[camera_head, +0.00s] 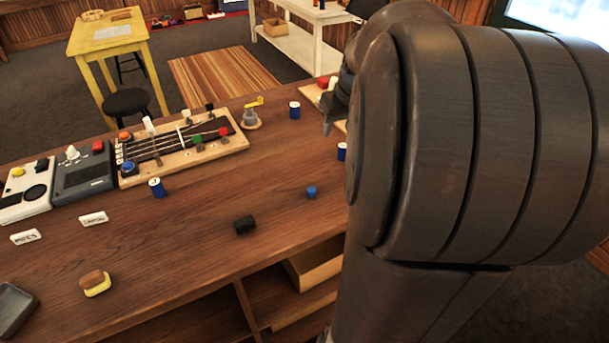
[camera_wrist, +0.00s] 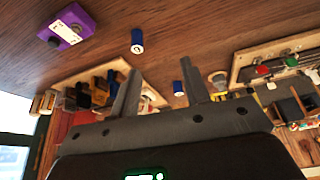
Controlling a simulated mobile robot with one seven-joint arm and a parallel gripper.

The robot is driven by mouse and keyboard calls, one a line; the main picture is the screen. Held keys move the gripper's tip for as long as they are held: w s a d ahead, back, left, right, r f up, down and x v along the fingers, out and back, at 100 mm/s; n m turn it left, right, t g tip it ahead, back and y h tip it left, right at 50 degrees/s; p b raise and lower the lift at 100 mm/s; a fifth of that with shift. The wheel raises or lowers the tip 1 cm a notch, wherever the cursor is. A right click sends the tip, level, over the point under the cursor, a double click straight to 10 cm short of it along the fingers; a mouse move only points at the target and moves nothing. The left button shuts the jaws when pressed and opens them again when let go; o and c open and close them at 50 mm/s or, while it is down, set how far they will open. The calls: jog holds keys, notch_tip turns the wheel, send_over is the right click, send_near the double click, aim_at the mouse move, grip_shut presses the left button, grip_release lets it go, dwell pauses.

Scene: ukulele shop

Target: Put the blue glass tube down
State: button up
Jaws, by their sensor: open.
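Several blue cylinders that could be the blue glass tube stand on the wooden bench; I cannot tell which one is meant. One with a pale label (camera_head: 294,110) is at the back, one (camera_head: 341,151) is partly hidden by my arm, and one (camera_head: 157,187) is at the left. A small plain blue piece (camera_head: 311,191) sits nearer the front edge. In the wrist view, two labelled blue cylinders show, one upper (camera_wrist: 137,40) and one lower (camera_wrist: 179,87). My gripper (camera_wrist: 160,66) is open, with no object visibly held. In the head view my arm mostly hides it.
A board with strings and coloured pegs (camera_head: 240,143) lies at the back left. A black cylinder (camera_head: 245,225) lies near the front edge. A purple box (camera_wrist: 66,27) shows in the wrist view. The bench (camera_head: 190,240) has bare room at centre.

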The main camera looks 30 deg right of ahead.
jog(key=s+a, duration=0.8)
jog(key=a, duration=0.3)
jog(key=s+a+n+t, duration=0.1)
jog(key=s+a, duration=0.7)
jog(key=a, duration=0.3)
jog(key=shift+s+a+r+n+y, duration=0.2)
jog(key=shift+s+n+y, duration=0.1)
